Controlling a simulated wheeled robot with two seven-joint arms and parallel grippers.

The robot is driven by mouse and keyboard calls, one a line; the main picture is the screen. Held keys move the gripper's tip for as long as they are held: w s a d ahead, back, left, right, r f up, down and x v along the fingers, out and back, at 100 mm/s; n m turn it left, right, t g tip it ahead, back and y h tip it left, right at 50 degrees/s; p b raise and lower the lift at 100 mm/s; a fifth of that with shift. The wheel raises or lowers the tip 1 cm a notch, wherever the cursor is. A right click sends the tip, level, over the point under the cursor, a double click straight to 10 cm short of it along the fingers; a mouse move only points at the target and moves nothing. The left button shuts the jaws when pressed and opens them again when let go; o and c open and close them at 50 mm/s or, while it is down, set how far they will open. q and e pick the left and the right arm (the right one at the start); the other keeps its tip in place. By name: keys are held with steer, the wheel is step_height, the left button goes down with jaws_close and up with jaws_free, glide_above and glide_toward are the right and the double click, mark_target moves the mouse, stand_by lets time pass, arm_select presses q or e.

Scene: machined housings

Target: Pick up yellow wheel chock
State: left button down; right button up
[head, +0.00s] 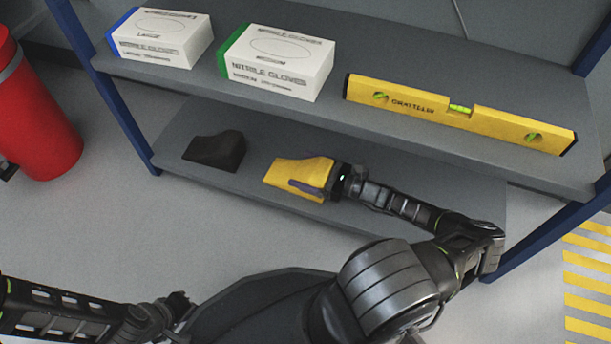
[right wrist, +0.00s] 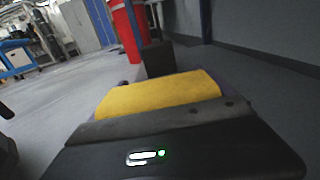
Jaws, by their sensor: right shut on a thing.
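The yellow wheel chock (head: 293,172) is at the lower shelf in the head view, its sloped end pointing left. My right gripper (head: 318,188) reaches in from the right and is shut on the chock, with a dark finger along its near side. In the right wrist view the yellow chock (right wrist: 160,94) fills the space just beyond the gripper body. I cannot tell whether the chock still touches the shelf. My left arm shows at the lower left in the head view, but its fingers cannot be made out.
A black wheel chock (head: 216,151) sits left of the yellow one on the lower shelf (head: 262,125). Above, the upper shelf (head: 330,98) holds two glove boxes (head: 280,62) and a yellow spirit level (head: 460,112). Blue posts (head: 110,95) flank the rack; a red cylinder (head: 38,120) stands left.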

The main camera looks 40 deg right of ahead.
mark_target(305, 168)
steer(key=c, duration=0.6)
steer(key=shift+r, duration=0.1)
steer(key=shift+c, duration=0.2)
step_height(305, 168, up, 10)
steer(key=p, duration=0.6)
